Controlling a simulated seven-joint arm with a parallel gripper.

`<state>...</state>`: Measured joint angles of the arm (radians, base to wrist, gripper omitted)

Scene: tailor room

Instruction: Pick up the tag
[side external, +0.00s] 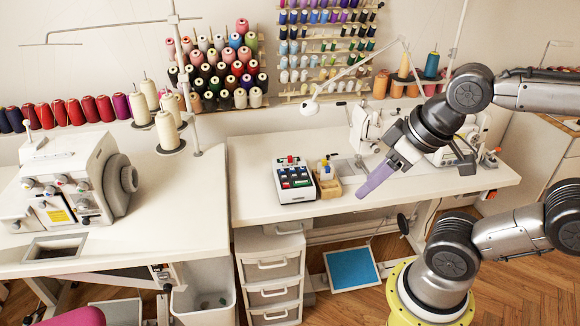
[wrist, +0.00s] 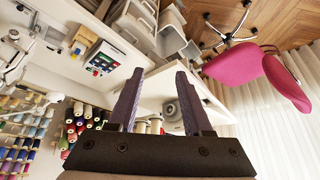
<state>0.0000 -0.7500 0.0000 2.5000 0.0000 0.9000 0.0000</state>
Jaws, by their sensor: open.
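I cannot make out a tag in either view. My gripper (side external: 376,180) hangs in the air over the right table, near its front edge, with its purple fingers pointing down and to the left. In the wrist view my gripper (wrist: 159,72) is open, with nothing between its two purple fingers.
A white box with coloured tops (side external: 294,180) stands on the right table beside a small wooden box (side external: 328,183). A white sewing machine (side external: 364,128) stands behind my gripper. A serger (side external: 75,180) stands on the left table. The right table's front middle looks clear.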

